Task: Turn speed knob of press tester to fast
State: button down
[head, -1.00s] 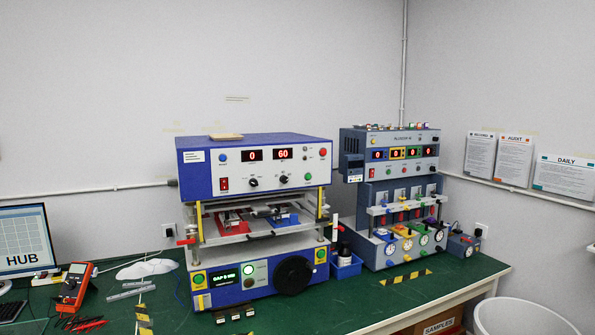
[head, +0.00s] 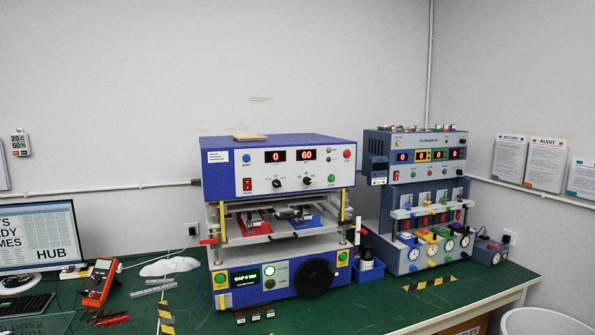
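A larger black handwheel (head: 315,278) is low on the front. My gripper is not in view.
A second grey-blue tester (head: 415,200) with several displays stands to the right. A red multimeter (head: 99,283), monitor (head: 38,237) and keyboard (head: 25,305) are at the left. The green bench (head: 400,305) is mostly clear in front.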

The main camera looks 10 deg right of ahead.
aim_at(276, 183)
jog(key=i, duration=0.85)
jog(key=z, duration=0.05)
